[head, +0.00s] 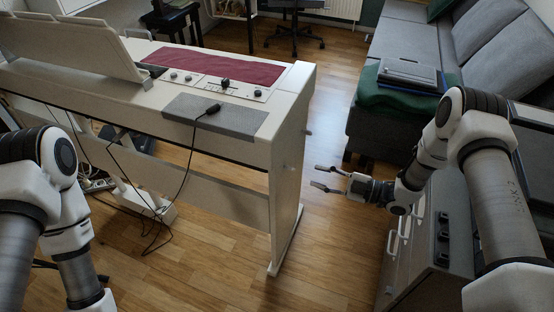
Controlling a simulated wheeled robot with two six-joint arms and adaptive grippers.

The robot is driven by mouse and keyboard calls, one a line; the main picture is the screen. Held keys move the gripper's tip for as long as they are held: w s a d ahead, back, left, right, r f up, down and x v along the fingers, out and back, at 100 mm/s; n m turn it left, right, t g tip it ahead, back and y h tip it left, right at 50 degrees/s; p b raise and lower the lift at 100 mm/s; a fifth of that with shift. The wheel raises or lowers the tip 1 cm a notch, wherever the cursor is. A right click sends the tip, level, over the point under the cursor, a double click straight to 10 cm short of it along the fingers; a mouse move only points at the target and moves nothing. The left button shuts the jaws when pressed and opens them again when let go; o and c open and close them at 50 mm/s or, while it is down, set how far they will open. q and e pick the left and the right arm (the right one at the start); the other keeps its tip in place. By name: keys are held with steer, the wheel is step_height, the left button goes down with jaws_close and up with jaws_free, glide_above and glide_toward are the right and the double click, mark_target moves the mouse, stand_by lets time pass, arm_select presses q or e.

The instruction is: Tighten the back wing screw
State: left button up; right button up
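The white digital piano (288,135) stands at the left, its side panel facing my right arm. My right gripper (322,177) is to the right of the panel, lower in the picture than the back screw. Its two dark fingers point left, spread apart with nothing between them, and do not appear to touch the panel. My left gripper is out of sight.
A grey sofa (410,42) holds a green cloth (375,96) and a dark laptop-like stack (412,74). A cabinet with handles (420,240) stands below my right arm. A black cable (187,165) hangs off the piano. Wooden floor (335,245) lies clear between piano and cabinet.

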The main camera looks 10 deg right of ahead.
mark_target(294, 169)
steer(key=b+x, duration=0.1)
steer(key=x, duration=0.6)
steer(key=shift+a+r, duration=0.2)
steer(key=shift+a, duration=0.1)
jaws_close()
